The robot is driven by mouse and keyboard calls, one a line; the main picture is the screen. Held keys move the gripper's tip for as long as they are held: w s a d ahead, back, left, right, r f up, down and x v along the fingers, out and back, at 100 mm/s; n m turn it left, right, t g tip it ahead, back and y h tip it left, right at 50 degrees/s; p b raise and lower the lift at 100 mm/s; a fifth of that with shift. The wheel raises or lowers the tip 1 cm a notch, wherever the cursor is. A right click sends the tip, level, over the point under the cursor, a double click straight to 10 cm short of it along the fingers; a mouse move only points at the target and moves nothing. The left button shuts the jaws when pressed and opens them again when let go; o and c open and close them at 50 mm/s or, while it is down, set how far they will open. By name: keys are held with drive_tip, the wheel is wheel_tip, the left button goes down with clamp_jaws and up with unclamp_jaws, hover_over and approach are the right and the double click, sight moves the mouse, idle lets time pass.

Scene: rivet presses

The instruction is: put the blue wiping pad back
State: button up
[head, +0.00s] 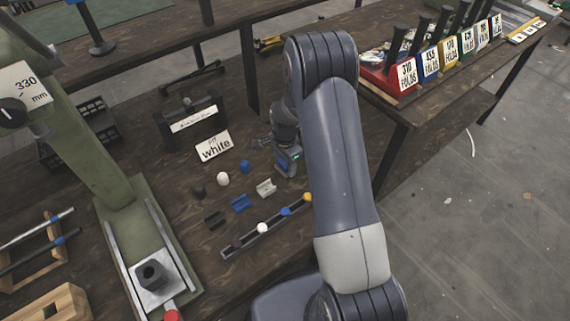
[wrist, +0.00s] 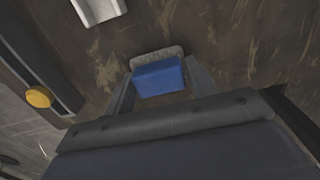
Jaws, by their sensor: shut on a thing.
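The blue wiping pad (wrist: 160,77) sits between the two fingers of my gripper (wrist: 158,88) in the wrist view. It is a blue block with a grey-beige layer showing along its far edge. My gripper is shut on it, above the brown bench. In the head view my gripper (head: 287,164) is low over the bench, right of the "white" card and close to a white cradle-shaped piece. The pad cannot be made out clearly there. I cannot tell whether the pad touches the bench.
Dark, blue and white (head: 266,188) cradle-shaped pieces lie left of my gripper, near dark, white and blue (head: 245,166) balls. A dark rail (head: 248,237) carries coloured knobs. The "white" card (head: 214,147) stands behind. A green press (head: 130,200) is at left.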

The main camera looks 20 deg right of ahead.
drive_tip(key=shift+f, duration=0.2)
drive_tip(key=o, duration=0.9)
drive_tip(key=shift+o, duration=0.2)
drive_tip(key=shift+r, duration=0.15)
wheel_tip(320, 180, up, 12)
drive_tip(key=p, duration=0.2)
